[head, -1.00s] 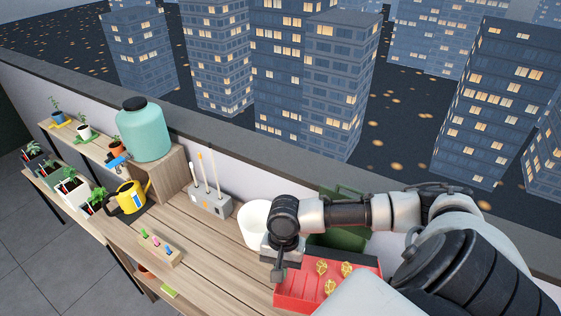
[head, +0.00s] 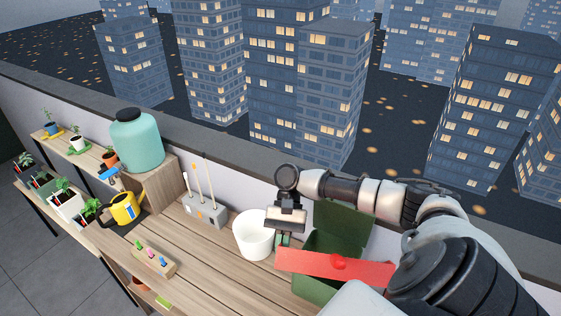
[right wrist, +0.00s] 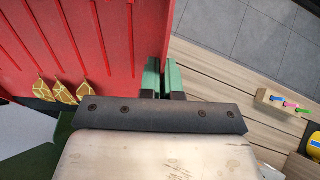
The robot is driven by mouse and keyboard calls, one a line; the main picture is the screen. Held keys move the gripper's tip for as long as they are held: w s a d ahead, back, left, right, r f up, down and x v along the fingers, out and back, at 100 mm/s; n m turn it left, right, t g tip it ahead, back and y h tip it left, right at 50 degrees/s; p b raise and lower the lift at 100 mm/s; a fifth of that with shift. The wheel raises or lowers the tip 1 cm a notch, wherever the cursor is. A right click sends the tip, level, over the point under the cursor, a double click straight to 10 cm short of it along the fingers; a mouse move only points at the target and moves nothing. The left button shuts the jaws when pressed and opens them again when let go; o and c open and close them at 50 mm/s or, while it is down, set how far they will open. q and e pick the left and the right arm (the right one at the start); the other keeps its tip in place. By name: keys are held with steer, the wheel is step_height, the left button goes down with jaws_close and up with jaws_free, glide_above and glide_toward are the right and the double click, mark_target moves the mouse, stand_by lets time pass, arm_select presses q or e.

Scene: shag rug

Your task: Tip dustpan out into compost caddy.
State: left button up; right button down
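The red dustpan (head: 310,263) is tilted in the head view, so its ridged inner face is turned out of sight there. The right wrist view shows that ridged face (right wrist: 110,45) with several gold-brown scraps (right wrist: 62,92) along it. My right gripper (head: 284,240) is at the dustpan's left end, its green fingers (right wrist: 162,80) closed on the edge. The dark green compost caddy (head: 315,290) has its lid (head: 343,222) up, and the dustpan is in front of and over its opening. The caddy's inside is mostly hidden. My left gripper is not in view.
A white bucket (head: 252,238) stands just left of the caddy. A grey holder (head: 205,212) with upright sticks, a wooden block with coloured pegs (head: 153,260), a yellow watering can (head: 122,209) and a teal jar (head: 137,142) are further left. The bench front is mostly clear.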

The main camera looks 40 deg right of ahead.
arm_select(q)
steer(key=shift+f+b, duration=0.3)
arm_select(e)
steer(key=shift+w+d+r+g+y, duration=0.3)
steer(key=shift+w+d+g+y, duration=0.15)
steer(key=shift+d+y, duration=0.2)
steer(key=shift+w+d+r+g+y, duration=0.25)
steer(key=shift+w+d+g+y, duration=0.15)
steer(key=shift+d+y, duration=0.2)
steer(key=shift+w+d+r+g+y, duration=0.3)
steer(key=shift+w+d+g+y, duration=0.2)
steer(key=shift+d, duration=0.2)
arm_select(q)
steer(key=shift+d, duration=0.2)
arm_select(e)
steer(key=shift+s+a, duration=0.1)
